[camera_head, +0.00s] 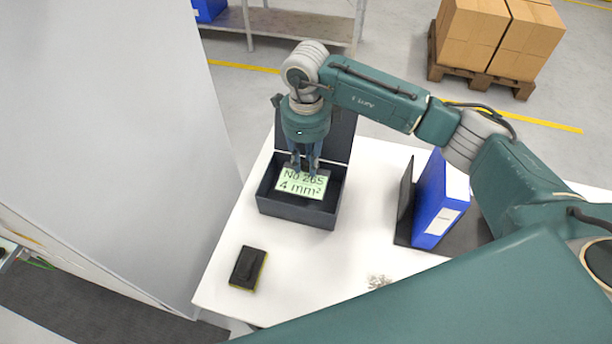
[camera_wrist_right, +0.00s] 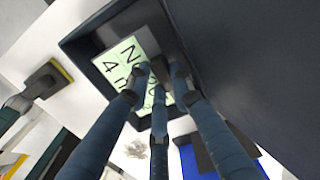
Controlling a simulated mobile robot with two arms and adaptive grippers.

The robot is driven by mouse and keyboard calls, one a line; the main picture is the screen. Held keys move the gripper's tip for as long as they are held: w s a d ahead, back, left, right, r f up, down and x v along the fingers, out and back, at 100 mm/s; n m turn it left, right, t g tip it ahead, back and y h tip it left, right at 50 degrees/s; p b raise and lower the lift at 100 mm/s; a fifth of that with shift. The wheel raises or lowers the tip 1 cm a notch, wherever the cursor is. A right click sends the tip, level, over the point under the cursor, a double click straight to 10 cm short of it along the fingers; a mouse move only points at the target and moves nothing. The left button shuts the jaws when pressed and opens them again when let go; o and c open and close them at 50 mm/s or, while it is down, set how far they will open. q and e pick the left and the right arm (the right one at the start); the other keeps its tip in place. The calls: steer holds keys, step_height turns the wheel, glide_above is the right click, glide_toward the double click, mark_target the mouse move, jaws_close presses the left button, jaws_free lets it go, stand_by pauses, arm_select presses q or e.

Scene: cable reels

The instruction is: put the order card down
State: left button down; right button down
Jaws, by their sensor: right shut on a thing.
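The order card (camera_head: 301,184) is pale green with dark text reading "No 265" and "4 mm²". It also shows in the right wrist view (camera_wrist_right: 120,65). My right gripper (camera_head: 305,170) is shut on the card's far edge, with its fingers pointing down. The card is over the open dark box (camera_head: 295,213), within its rim as seen from the head. I cannot tell whether the card touches the box floor. The fingers (camera_wrist_right: 158,75) cover part of the card in the wrist view. My left gripper is not in view.
The box's raised lid (camera_head: 340,135) stands behind the gripper. A blue binder (camera_head: 432,205) stands to the right in a dark holder. A black and yellow sponge-like block (camera_head: 247,268) lies at the front left.

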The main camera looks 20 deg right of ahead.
mark_target(306, 180)
step_height(306, 180, down, 8)
steer(key=shift+r+p, duration=0.1)
steer(key=shift+p, duration=0.5)
steer(key=c, duration=2)
jaws_free()
steer(key=shift+b, duration=0.3)
steer(key=shift+o, duration=0.9)
